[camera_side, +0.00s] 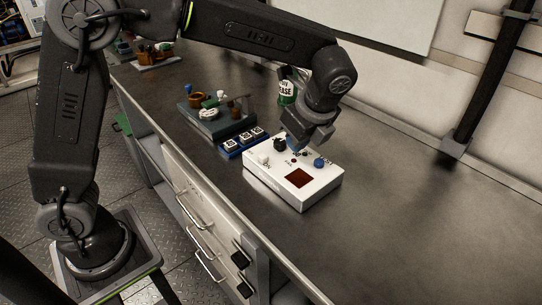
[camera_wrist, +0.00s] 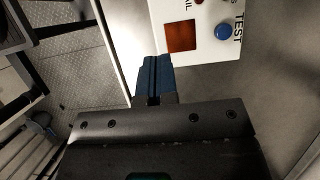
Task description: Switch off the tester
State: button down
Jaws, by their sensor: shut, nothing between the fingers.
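The tester is a white box (camera_side: 272,183) on the bench, with a dark red square window (camera_side: 299,178), a blue knob (camera_side: 320,162), a black knob (camera_side: 280,144) and a white knob (camera_side: 263,159) on its top. In the wrist view the tester (camera_wrist: 208,50) shows its red window (camera_wrist: 181,36) and the blue button (camera_wrist: 222,32) beside the word TEST. The white knob is out of the wrist view.
A blue block with white keys (camera_side: 244,142) lies left of the tester. Behind it is a grey tray (camera_side: 215,126) with small items. A green-and-white can (camera_side: 287,92) stands behind my gripper. The bench right of the tester (camera_side: 420,190) is clear.

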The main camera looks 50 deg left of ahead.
aim_at(263, 159)
jog(key=x, duration=0.9)
jog(key=shift+a+f, duration=0.1)
jog(key=shift+f, duration=0.15)
jog(key=a, duration=0.3)
jog(key=shift+a+f, duration=0.1)
jog(key=shift+f, duration=0.1)
jog(key=shift+a, duration=0.5)
